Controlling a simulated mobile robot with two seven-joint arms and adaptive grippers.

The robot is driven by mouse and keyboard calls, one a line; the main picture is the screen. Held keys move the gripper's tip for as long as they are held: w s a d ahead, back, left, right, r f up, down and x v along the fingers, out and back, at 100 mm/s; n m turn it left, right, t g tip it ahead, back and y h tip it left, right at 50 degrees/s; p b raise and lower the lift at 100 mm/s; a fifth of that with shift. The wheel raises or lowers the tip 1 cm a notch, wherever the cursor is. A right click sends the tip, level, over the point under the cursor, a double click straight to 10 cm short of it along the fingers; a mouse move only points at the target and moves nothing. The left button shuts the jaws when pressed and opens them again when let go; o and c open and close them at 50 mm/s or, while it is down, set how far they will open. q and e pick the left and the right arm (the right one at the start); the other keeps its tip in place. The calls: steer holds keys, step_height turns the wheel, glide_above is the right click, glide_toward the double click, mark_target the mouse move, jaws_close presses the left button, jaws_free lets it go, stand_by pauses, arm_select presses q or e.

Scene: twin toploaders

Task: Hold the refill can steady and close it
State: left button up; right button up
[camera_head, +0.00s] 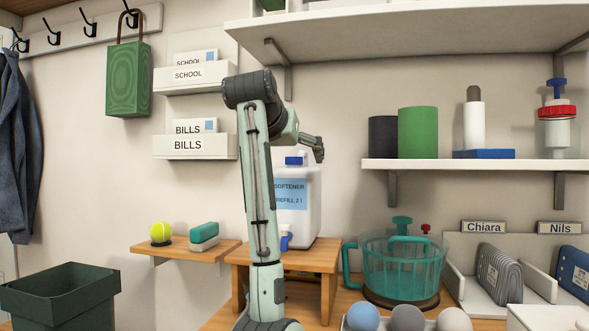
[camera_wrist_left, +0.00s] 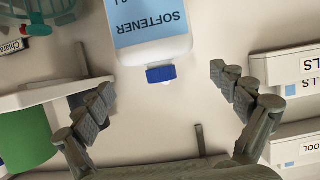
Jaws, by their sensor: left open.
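The white refill can (camera_head: 306,212) with a blue softener label stands upright on a small wooden stand. Its blue cap (camera_head: 296,160) sits on top; I cannot tell whether it is tight. My left gripper (camera_head: 314,147) is open, just above and to the right of the cap in the head view. In the left wrist view, the can (camera_wrist_left: 150,48) appears upside down, and its cap (camera_wrist_left: 161,74) lies beyond the spread, empty fingers of the left gripper (camera_wrist_left: 160,92). My left arm hides the can's left part in the head view. My right gripper is not in view.
A wooden stand (camera_head: 318,256) carries the can. A small blue-capped thing (camera_head: 285,240) is partly hidden by my arm. A clear teal jug (camera_head: 402,268) stands to the right. A shelf (camera_head: 440,166) holds canisters and bottles. Letter racks (camera_head: 194,147) hang left of the arm.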

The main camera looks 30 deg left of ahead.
arm_select(q)
steer(key=v, duration=0.5)
steer(key=shift+s+r, duration=0.15)
steer(key=shift+s, duration=0.05)
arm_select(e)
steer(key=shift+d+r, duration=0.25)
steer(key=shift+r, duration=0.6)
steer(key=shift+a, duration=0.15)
